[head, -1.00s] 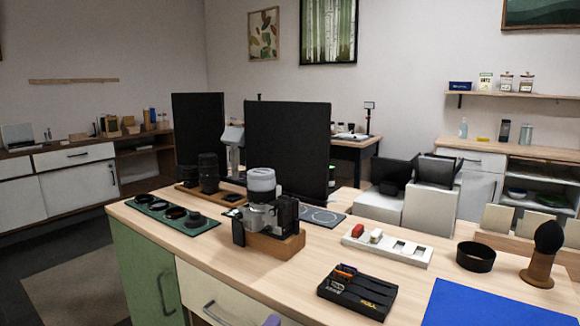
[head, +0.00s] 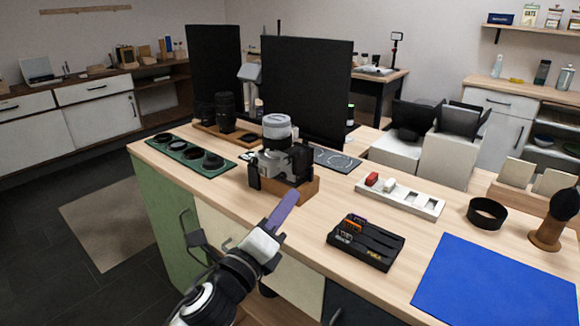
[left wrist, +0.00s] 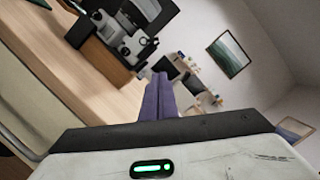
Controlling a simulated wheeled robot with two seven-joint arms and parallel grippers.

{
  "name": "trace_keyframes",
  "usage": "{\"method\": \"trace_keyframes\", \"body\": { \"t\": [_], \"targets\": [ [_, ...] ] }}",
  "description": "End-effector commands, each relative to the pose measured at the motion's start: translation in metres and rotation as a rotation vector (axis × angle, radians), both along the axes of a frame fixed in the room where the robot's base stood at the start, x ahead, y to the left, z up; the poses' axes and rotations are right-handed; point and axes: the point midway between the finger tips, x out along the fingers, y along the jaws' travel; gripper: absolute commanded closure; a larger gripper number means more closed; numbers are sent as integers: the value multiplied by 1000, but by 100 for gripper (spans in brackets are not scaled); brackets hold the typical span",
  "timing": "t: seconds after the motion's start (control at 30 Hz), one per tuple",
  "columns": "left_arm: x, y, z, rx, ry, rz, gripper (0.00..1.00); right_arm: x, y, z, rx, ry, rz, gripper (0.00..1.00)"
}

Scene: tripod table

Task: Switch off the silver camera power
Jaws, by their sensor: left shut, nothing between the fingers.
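The silver camera (head: 274,162) sits in a wooden cradle (head: 304,188) near the table's front edge. A pale grey cylindrical lens points up from it, and black parts flank it. It also shows in the left wrist view (left wrist: 132,40), ahead of and left of the fingers. My left gripper (head: 287,207) is in front of the cradle, near the table's front edge and apart from the camera. Its purple fingers are shut and empty, and they also show in the left wrist view (left wrist: 158,95). The power switch is too small to tell. My right gripper is not in view.
A green tray with dark rings (head: 184,147) lies left of the camera, and tall black panels (head: 306,95) stand behind it. A black organiser (head: 366,242), a white slotted block (head: 425,207) and a blue mat (head: 497,280) lie to the right.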

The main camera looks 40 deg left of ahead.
Motion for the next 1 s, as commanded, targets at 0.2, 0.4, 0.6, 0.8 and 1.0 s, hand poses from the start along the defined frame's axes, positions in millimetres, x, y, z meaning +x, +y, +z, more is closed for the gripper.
{"method": "trace_keyframes", "body": {
  "t": [0.2,0.4,0.6,0.8,1.0],
  "targets": [
    [47,6,9,1,-3,0,100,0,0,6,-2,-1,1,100],
    [69,21,21,4,0,1,100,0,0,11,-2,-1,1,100],
    [69,37,30,1,2,0,100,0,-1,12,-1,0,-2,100],
    [70,41,32,0,1,0,100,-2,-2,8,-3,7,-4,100],
    [69,41,32,-1,0,-1,100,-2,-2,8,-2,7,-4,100]
  ]
}}
